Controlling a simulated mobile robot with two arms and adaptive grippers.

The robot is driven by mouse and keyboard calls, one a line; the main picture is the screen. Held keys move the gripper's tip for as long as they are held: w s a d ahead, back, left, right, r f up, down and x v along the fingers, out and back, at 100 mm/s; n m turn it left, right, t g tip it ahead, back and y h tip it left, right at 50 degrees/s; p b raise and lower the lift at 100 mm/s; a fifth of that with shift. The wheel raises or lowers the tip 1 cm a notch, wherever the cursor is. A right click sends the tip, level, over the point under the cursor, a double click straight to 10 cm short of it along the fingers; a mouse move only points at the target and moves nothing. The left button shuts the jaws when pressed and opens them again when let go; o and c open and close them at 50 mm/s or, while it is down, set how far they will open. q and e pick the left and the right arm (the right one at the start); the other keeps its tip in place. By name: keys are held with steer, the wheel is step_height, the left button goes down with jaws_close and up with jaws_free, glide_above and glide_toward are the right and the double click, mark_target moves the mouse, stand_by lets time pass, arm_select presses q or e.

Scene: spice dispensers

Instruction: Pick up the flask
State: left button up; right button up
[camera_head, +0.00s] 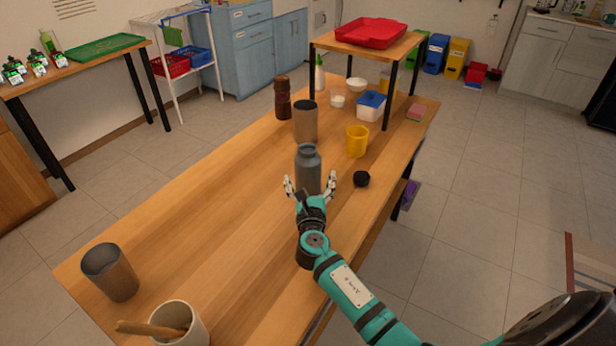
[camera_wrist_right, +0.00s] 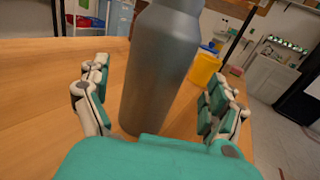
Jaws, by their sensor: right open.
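The flask (camera_head: 308,165) is a grey-blue bottle with a narrow neck, standing upright on the wooden table. My right gripper (camera_head: 311,186) is open at the near side of the flask, low on its body, with one finger to each side. In the right wrist view the flask (camera_wrist_right: 160,70) stands between the spread fingers of the gripper (camera_wrist_right: 160,105). Gaps show between the fingers and the flask on both sides. The flask's top is cut off in that view. A small black round object (camera_head: 361,179) lies on the table to the right of the flask. My left gripper is not in view.
A yellow cup (camera_head: 356,141) is behind right. A metal tumbler (camera_head: 110,272) and a cream crock (camera_head: 181,322) stand at the near left. The table's middle left is clear.

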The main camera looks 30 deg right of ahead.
steer(key=x, duration=0.3)
steer(key=shift+w, duration=0.45)
steer(key=c, duration=1.8)
steer(key=shift+r, duration=0.2)
